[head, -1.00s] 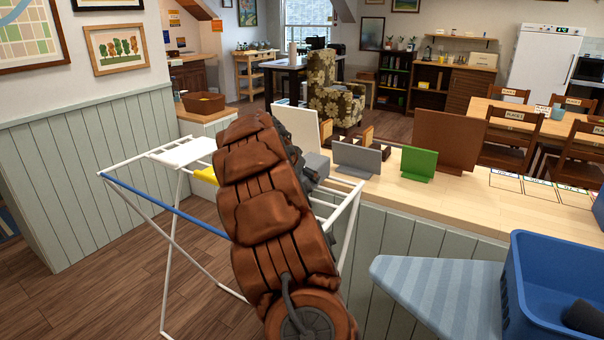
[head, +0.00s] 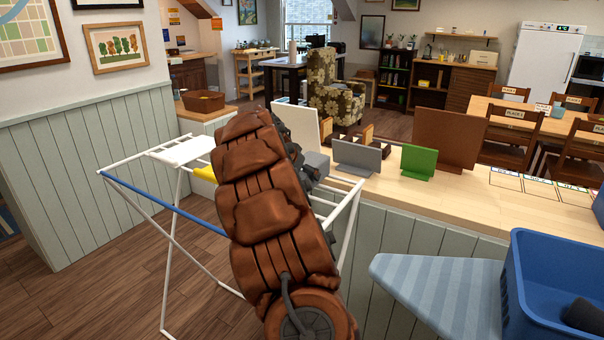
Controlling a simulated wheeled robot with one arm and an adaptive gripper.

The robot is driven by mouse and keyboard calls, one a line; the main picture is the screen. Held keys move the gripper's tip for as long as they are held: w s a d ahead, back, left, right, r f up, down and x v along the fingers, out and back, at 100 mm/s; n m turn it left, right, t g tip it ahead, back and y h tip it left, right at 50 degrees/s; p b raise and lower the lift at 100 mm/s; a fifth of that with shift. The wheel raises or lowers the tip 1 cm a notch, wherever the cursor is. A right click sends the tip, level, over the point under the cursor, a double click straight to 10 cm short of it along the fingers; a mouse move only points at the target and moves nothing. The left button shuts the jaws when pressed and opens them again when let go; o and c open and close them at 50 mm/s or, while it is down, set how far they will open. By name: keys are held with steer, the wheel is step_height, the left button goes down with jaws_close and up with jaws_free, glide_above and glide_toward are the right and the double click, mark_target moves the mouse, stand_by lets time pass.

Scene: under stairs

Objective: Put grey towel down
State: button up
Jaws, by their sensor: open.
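My brown arm rises through the middle of the head view and hides most of my gripper (head: 294,152). Only dark parts of it show past the arm's upper right side, over the drying rack; its fingertips are hidden. A small grey thing (head: 318,164) shows right beside these dark parts, at the counter's near edge. I cannot tell if it is the grey towel. The white drying rack (head: 133,160) with a blue rail stands around and behind my arm. A white cloth (head: 184,150) lies over its far left end, and a yellow piece (head: 205,173) shows beside my arm.
A blue basket (head: 560,265) holding a dark grey item (head: 583,314) stands at the lower right, by a striped ironing board (head: 435,290). The wooden counter (head: 460,200) carries upright grey, green and brown boards. Wooden floor is clear at left.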

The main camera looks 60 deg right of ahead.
steer(key=b+v, duration=0.2)
steer(key=v, duration=0.9)
steer(key=shift+a+r, duration=0.2)
steer(key=s+a+f+n+y, duration=0.2)
steer(key=s+a+f+n, duration=0.1)
steer(key=a, duration=0.7)
steer(key=s+a+f+n+y, duration=0.1)
steer(key=s+a+f+n, duration=0.15)
steer(key=a, duration=0.65)
steer(key=s+a+f+n+y, duration=0.2)
steer(key=s+a+f+n, duration=0.1)
steer(key=a, duration=0.7)
steer(key=s+a+f+n+g+y, duration=0.1)
steer(key=s+a+f+n, duration=0.3)
steer(key=s+a, duration=0.4)
steer(key=s+a+f+n+g+y, duration=0.1)
steer(key=s+a+f+n+y, duration=0.2)
steer(key=s+a, duration=0.6)
steer(key=a+f+n, duration=0.1)
steer(key=a+n, duration=0.1)
steer(key=shift+a, duration=0.3)
steer(key=shift+s+f, duration=0.1)
steer(key=shift+s, duration=0.05)
step_height(320, 180, up, 6)
steer(key=p, duration=0.5)
steer(key=shift+p, duration=0.4)
